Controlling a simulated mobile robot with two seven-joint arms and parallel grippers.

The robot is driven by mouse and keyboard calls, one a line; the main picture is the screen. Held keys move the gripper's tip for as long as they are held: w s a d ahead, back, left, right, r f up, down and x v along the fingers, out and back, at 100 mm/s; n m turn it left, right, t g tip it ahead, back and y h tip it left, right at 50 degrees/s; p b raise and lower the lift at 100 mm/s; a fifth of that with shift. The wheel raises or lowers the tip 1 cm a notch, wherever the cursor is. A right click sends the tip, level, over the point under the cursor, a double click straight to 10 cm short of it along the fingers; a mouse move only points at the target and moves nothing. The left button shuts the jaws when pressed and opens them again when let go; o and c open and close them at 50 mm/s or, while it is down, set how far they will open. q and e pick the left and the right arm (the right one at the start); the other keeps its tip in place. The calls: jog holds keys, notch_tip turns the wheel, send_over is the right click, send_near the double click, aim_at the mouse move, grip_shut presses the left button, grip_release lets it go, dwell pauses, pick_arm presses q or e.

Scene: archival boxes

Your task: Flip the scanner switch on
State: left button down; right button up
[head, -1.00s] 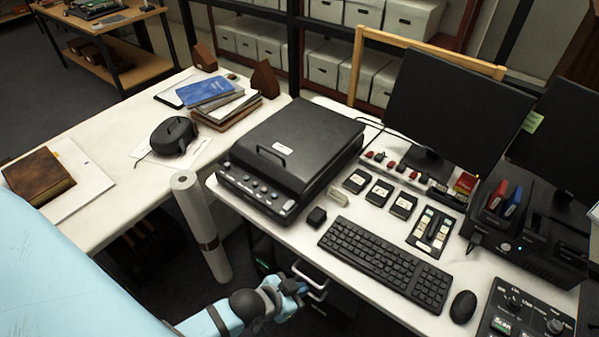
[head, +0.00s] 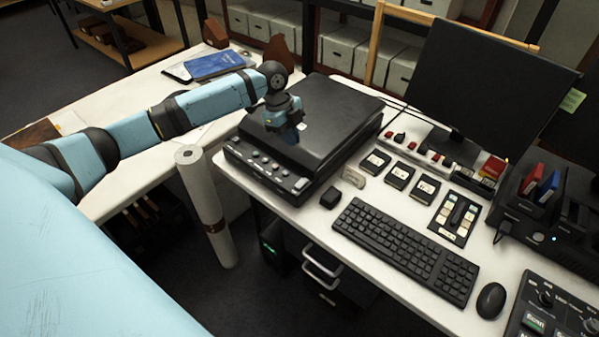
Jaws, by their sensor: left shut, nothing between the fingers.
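The black scanner (head: 345,122) sits on the white desk with its lid down. Its sloped front panel has several round buttons and a small light-coloured rocker-like switch (head: 301,184) at the right end. Which way that switch is tipped is too small to tell. My left gripper (head: 291,137) is shut and empty, pointing down over the front left part of the scanner lid, behind and above the front panel. I cannot tell whether it touches the lid. It is apart from the switch. My right gripper is not in view.
A keyboard (head: 404,250), mouse (head: 491,299) and small black block (head: 330,197) lie right of the scanner. A power strip with red switches (head: 416,147) runs below the monitor (head: 485,88). A control panel (head: 550,310) is at lower right. A paper roll (head: 203,205) stands left.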

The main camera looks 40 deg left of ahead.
pick_arm(q)
send_near(304, 182)
jog(key=x, duration=0.5)
jog(key=shift+d+f, duration=0.15)
jog(key=shift+d, duration=0.15)
jog(key=shift+w+f, duration=0.1)
jog(key=shift+f, duration=0.6)
jog(key=shift+p, duration=0.3)
jog(key=shift+w+f+g, duration=0.3)
jog(key=shift+f+g, duration=0.05)
jog(key=shift+g, duration=0.35)
jog(key=shift+w+d+f+g+p, duration=0.1)
jog(key=shift+g+p, duration=0.2)
jog(key=shift+g, duration=0.2)
jog(key=shift+s+p, duration=0.2)
jog(key=shift+p, duration=0.1)
